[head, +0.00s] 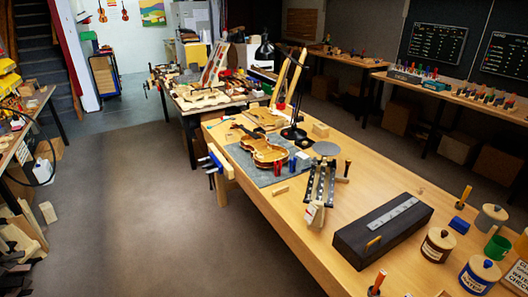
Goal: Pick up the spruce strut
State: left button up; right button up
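A small pale wooden strip (280,190) lies flat on the bench top, just off the front edge of the grey mat; it may be the spruce strut, but at this size I cannot tell for sure. Another short yellowish stick (374,241) lies on the dark box near its front edge. A pale wooden block (320,129) stands farther back, near the lamp base. Neither of my grippers shows in the head view.
The wooden bench (285,213) carries a violin (262,150) on a grey mat (237,157), a black-railed fixture (320,187), and a long dark box (350,243) with a metal rule. Jars (437,246) crowd the right end. The bench's front left strip is mostly clear.

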aim_at(279, 190)
jog(key=i+j+z, duration=0.45)
jog(key=i+j, duration=0.3)
jog(key=i, duration=0.3)
jog(key=i+j+z, duration=0.4)
jog(key=i+j, duration=0.5)
jog(key=j, duration=0.25)
